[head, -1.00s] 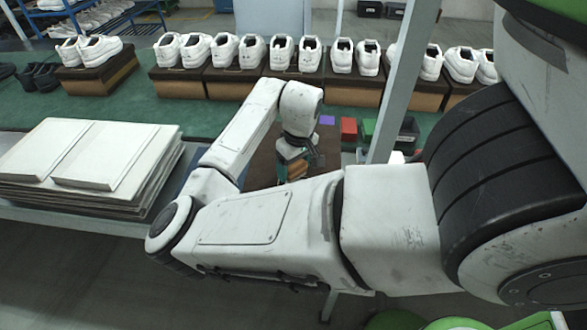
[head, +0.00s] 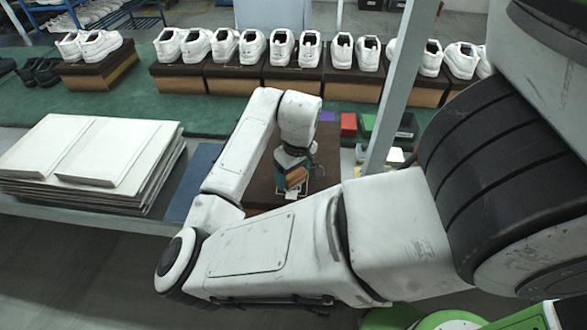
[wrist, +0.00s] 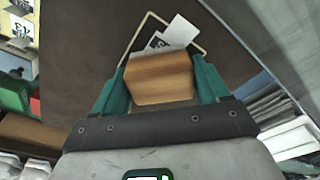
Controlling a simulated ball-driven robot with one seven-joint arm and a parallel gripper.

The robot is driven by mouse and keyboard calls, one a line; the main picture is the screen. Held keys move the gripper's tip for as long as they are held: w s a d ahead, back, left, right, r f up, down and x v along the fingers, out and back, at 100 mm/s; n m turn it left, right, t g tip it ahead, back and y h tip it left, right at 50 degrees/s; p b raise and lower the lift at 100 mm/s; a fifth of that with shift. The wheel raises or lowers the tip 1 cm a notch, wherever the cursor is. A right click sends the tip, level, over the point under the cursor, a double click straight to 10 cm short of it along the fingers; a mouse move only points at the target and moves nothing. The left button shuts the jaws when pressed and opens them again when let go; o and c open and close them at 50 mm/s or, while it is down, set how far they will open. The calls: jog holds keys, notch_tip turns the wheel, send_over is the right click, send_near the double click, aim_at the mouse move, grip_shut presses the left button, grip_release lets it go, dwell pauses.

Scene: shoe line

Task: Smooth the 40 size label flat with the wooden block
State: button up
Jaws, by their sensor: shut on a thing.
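My gripper (wrist: 159,76) has teal fingers and is shut on the wooden block (wrist: 158,85), one finger at each side. In the head view my gripper (head: 292,180) is low over a brown surface (wrist: 85,50). A size label (wrist: 157,43) with dark print lies just beyond the block's far edge, partly hidden by it, so I cannot read its number. A blank white piece (wrist: 184,29) lies beside it, overlapping a thin pale outline (wrist: 146,20) on the brown surface. I cannot tell whether the block touches the label.
Several small coloured bins, one red (head: 348,124), stand to the right behind my gripper. A grey post (head: 392,95) rises close by. Stacked white boards (head: 95,150) lie at the left. White shoes on boxes (head: 290,50) line the green bench behind.

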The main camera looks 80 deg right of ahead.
notch_tip(320, 180, up, 6)
jog(key=p, duration=0.6)
jog(key=shift+r, duration=0.1)
dwell(0.3)
jog(key=shift+r+p, duration=0.7)
jog(key=shift+p, duration=0.1)
jog(key=shift+r, duration=0.7)
